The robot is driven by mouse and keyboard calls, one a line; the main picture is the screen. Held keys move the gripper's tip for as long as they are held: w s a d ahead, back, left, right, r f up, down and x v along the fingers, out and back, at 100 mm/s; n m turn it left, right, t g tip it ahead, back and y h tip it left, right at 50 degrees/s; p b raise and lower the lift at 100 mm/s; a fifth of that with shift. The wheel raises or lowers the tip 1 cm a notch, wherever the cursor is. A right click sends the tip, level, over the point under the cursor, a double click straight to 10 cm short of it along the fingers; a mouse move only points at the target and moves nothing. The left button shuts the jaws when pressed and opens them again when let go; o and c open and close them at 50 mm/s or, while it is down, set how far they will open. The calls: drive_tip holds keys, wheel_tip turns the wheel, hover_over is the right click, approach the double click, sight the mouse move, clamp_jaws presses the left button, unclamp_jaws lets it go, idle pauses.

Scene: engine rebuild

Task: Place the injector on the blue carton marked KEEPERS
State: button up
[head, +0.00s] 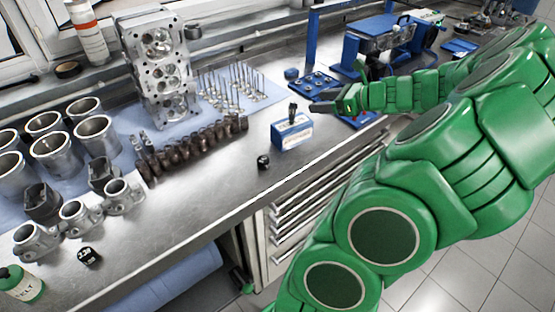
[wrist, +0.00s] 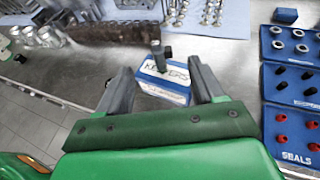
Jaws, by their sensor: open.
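The blue-and-white carton marked KEEPERS (head: 293,136) stands on the metal bench near its front edge. It also shows in the wrist view (wrist: 158,86), between and beyond my fingers. A small dark grey piece, which looks like the injector (head: 292,112), stands roughly upright on the carton's top. In the wrist view the injector (wrist: 157,52) rises at the carton's far side. My gripper (head: 322,106) is just right of the carton in the head view. In the wrist view my gripper (wrist: 159,71) is open, its fingers spread apart with nothing visibly held.
Blue trays with rings, black pieces and red seals (wrist: 290,90) lie to the right. A dark manifold-like row (head: 195,145) and valves on a blue mat (head: 235,92) lie behind and left. A small black piece (head: 263,162) stands near the edge.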

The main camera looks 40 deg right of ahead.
drive_tip(key=a+r+n+g+y, duration=0.15)
drive_tip(key=a+n+g, duration=0.5)
drive_tip(key=a, duration=0.95)
drive_tip(key=a+r+n+g+y, duration=0.1)
drive_tip(key=a+n+g+y, duration=0.15)
drive_tip(key=a+n, duration=1)
drive_tip(key=s+a+f+n+g+h, duration=0.1)
drive_tip(key=s+a+n+g+h, duration=0.4)
drive_tip(key=s+a, duration=0.75)
drive_tip(key=s+n+h, duration=0.4)
drive_tip(key=s+n, duration=0.3)
drive_tip(key=s, duration=0.2)
drive_tip(key=shift+d+f, duration=0.25)
